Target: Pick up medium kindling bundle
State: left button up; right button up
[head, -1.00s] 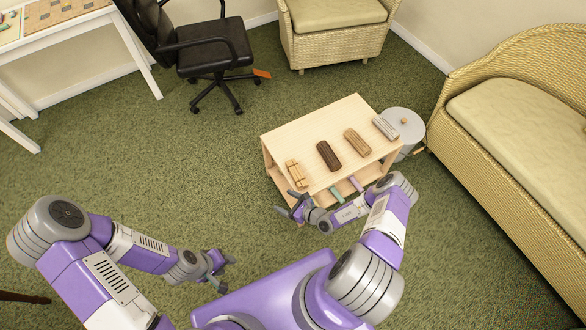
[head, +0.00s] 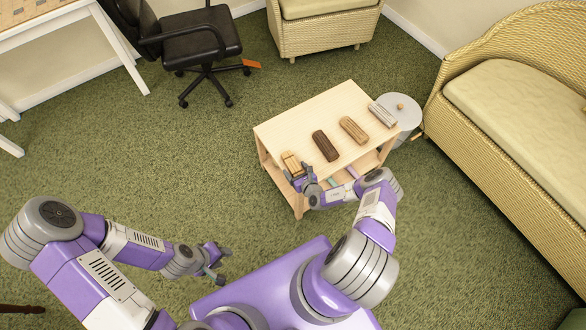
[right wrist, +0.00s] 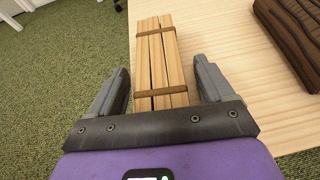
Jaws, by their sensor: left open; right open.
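A light tan kindling bundle (head: 291,162) with two brown bands lies on the near left end of the wooden table's top. It also shows in the right wrist view (right wrist: 160,62), lengthwise ahead of my right gripper. My right gripper (head: 298,178) is open at the table's near edge. In the right wrist view its two fingers (right wrist: 160,78) point along the left and right sides of the bundle's near end, with gaps visible. I cannot tell whether the fingers are level with it. My left gripper (head: 222,264) is open and empty over the carpet.
The wooden table (head: 318,111) also holds a dark brown bundle (head: 325,146), a tan bundle (head: 353,130) and a grey bundle (head: 382,115) to the right. A grey lidded bin (head: 402,113) stands beside it. A wicker sofa (head: 500,180) is at right, an office chair (head: 200,45) at upper left.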

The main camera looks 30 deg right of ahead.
jog(key=shift+w, duration=0.2)
jog(key=shift+c, duration=0.2)
jog(key=c, duration=1.1)
